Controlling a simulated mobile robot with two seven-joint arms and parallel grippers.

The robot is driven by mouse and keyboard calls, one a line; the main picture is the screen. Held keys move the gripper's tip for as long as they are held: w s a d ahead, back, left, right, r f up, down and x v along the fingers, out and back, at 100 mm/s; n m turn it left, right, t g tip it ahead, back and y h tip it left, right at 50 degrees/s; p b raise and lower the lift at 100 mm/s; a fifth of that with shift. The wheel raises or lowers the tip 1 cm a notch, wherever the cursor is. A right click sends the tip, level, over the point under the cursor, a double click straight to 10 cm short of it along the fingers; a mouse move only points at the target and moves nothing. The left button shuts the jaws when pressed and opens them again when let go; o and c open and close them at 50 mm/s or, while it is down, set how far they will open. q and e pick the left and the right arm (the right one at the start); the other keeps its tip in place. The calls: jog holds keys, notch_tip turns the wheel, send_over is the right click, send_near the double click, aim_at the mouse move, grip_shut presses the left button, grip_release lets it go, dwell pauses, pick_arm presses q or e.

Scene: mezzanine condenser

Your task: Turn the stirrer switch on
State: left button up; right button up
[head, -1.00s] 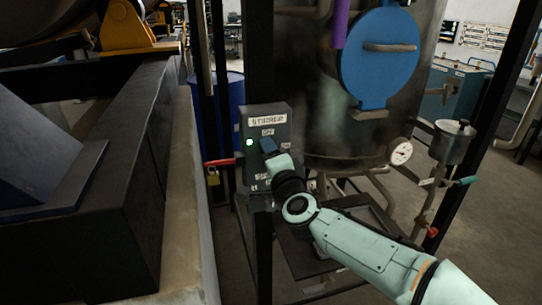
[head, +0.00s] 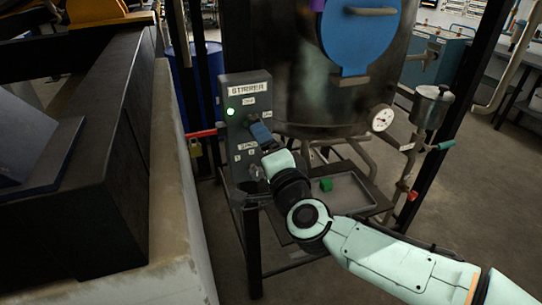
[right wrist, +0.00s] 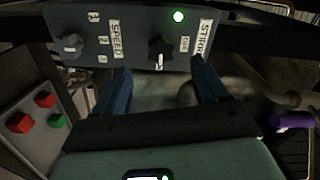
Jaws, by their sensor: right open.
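The grey stirrer box (head: 240,150) stands upright on a post left of the tank in the head view, its green lamp (head: 231,112) lit. My right gripper (head: 262,132) is in front of it and hides the switch there. In the right wrist view the box face (right wrist: 140,15) lies across the top, turned sideways. The black stirrer switch knob (right wrist: 160,50) has a white mark pointing down in the picture. My right gripper (right wrist: 160,68) is open, its two blue fingers either side of the knob in the picture. I cannot tell whether they touch it. My left gripper is not in view.
A smaller speed knob (right wrist: 72,43) is on the same face. A red lever (head: 201,133) with a padlock juts left of the box. A tray (head: 355,202) holds a green block (head: 326,185). The tank (head: 310,85) and a gauge (head: 382,118) are to the right.

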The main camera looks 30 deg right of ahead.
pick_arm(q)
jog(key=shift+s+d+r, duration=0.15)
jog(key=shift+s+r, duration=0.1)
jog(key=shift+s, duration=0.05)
pick_arm(e)
jog(key=v, duration=0.3)
jog(key=shift+s+a, duration=0.1)
jog(key=shift+s, duration=0.3)
